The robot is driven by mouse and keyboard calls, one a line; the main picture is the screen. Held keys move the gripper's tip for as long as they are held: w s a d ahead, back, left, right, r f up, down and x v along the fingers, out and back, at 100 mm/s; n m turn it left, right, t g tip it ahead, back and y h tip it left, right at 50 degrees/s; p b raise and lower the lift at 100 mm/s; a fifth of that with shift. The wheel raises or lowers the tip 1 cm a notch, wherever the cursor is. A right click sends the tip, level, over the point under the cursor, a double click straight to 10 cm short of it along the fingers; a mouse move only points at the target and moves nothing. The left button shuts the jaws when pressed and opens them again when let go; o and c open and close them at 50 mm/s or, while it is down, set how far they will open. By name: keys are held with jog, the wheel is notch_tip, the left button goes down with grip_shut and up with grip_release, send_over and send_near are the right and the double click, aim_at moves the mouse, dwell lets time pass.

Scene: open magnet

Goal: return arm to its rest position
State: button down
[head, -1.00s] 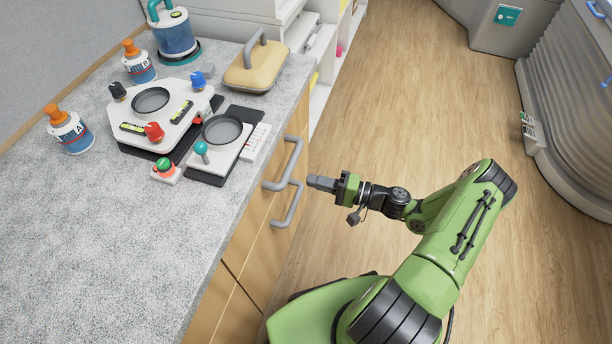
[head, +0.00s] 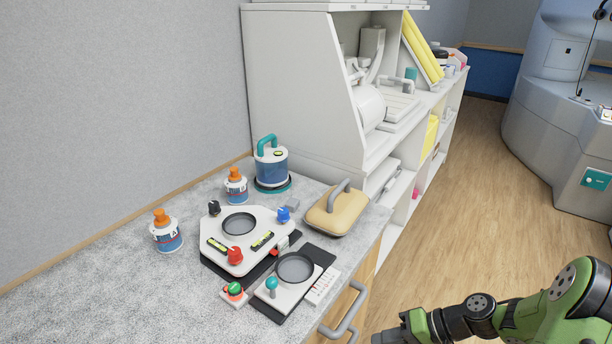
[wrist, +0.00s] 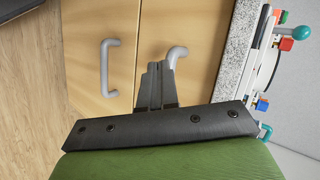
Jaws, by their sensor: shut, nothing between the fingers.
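My green arm (head: 545,318) reaches in from the lower right of the head view. My gripper (head: 385,338) shows at the bottom edge of that view, partly cut off, beside the counter's front. In the wrist view my gripper (wrist: 157,72) has its two dark fingers together with nothing between them. It points towards the wooden cabinet front (wrist: 110,20). One grey handle (wrist: 176,55) shows just right of the fingertips and another grey handle (wrist: 106,65) to their left. I cannot tell the exact gap between fingers and handle.
The grey counter (head: 95,300) carries a white device (head: 262,222), a smaller device with a teal knob (head: 290,285), two orange-capped bottles (head: 166,232), a blue canister (head: 270,165) and a tan case (head: 335,212). A white shelf unit (head: 300,90) stands behind. Wooden floor (head: 490,170) at right is clear.

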jog(key=s+r+t+h+p, duration=0.1)
jog(key=s+r+h+p, duration=0.1)
jog(key=s+r, duration=0.3)
jog(key=s+a+r+n+t+h+p, duration=0.1)
jog(key=s+r+h, duration=0.4)
jog(key=r, duration=0.9)
jog(key=s+a+r+t+h+p, duration=0.1)
jog(key=s+r+h+p, duration=0.2)
jog(key=s+r, duration=0.3)
notch_tip(320, 180, up, 4)
jog(key=shift+s+f+t+h+p, duration=0.3)
jog(key=shift+s+t+p, duration=0.1)
jog(key=shift+p, duration=0.1)
jog(key=shift+r, duration=0.1)
